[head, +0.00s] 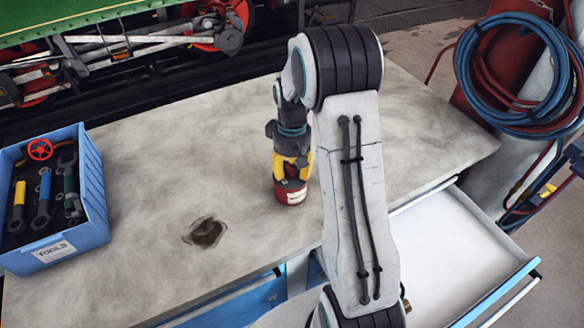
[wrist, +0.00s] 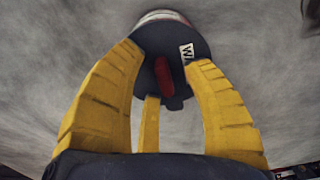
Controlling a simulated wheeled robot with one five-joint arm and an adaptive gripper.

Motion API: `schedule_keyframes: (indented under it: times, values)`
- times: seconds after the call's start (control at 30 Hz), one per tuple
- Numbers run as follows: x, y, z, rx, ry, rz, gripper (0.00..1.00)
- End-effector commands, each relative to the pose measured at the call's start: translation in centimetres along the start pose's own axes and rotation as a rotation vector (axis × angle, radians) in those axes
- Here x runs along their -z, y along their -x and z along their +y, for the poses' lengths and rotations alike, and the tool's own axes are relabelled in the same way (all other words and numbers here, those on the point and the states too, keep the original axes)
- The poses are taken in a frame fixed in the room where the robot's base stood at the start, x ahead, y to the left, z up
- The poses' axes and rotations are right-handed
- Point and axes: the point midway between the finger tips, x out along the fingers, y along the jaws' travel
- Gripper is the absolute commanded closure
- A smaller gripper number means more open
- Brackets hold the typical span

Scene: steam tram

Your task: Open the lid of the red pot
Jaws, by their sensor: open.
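The red pot (head: 291,191) stands on the worktable, with a white label on its side. My gripper (head: 291,165) is right above it, pointing down, and hides most of its top. In the wrist view the pot's dark round lid (wrist: 200,68) shows with a red bar-like handle (wrist: 163,73) in its middle and part of a white label. The lid looks closed. I cannot tell whether any finger touches it.
A blue tool crate (head: 75,242) stands on the worktable (head: 150,165) at the left. A dark stain (head: 206,232) marks the tabletop. An open white drawer (head: 455,250) juts out at the right front. Coiled hoses (head: 470,75) hang beyond the right end.

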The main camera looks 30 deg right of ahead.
Motion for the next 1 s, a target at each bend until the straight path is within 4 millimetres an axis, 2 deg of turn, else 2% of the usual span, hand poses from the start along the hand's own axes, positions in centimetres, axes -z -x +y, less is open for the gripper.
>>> schedule_keyframes:
  times: [0.13,0.67,1.0]
  values:
    - [0.00,0.00,0.00,0.000,0.000,0.000,0.53]
    - [0.01,0.03,0.00,0.000,0.000,0.000,1.00]
    - [0.01,0.01,0.03,0.000,0.005,0.000,1.00]
